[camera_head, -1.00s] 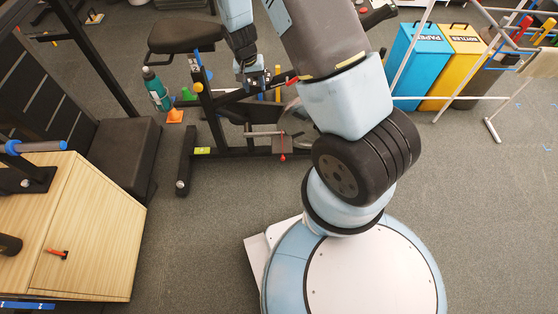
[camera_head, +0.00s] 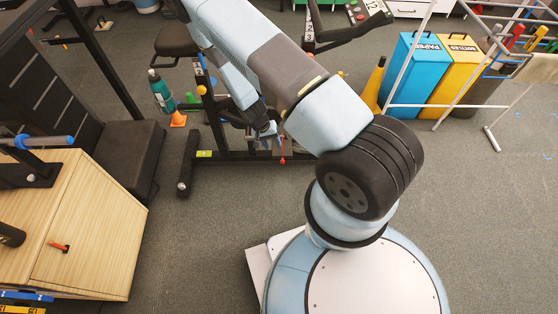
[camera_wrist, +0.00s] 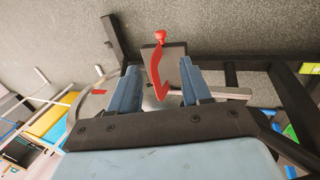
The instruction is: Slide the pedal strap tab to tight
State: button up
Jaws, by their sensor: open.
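The exercise bike's grey pedal (camera_wrist: 177,50) is ahead of my gripper (camera_wrist: 159,67) in the wrist view. A red curved strap with an arrow-like end (camera_wrist: 155,72) lies across it, and a small red tab (camera_wrist: 160,36) stands at the pedal's far edge. The gripper's two blue fingers are spread, one on each side of the strap, with nothing held between them. Whether they touch the pedal is unclear. In the head view, my gripper (camera_head: 268,131) is low beside the pedal (camera_head: 289,148), and the red tab (camera_head: 282,161) hangs just below it.
The bike's black frame (camera_head: 186,165) surrounds the pedal at left and behind. A wooden cabinet (camera_head: 90,235) stands at left. Blue (camera_head: 414,70) and yellow (camera_head: 456,75) bins stand at right. Floor in front is clear.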

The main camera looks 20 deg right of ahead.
aim_at(281, 159)
jog(key=x, duration=1.3)
jog(key=shift+a, duration=0.15)
grip_shut()
jog(key=shift+a, duration=0.1)
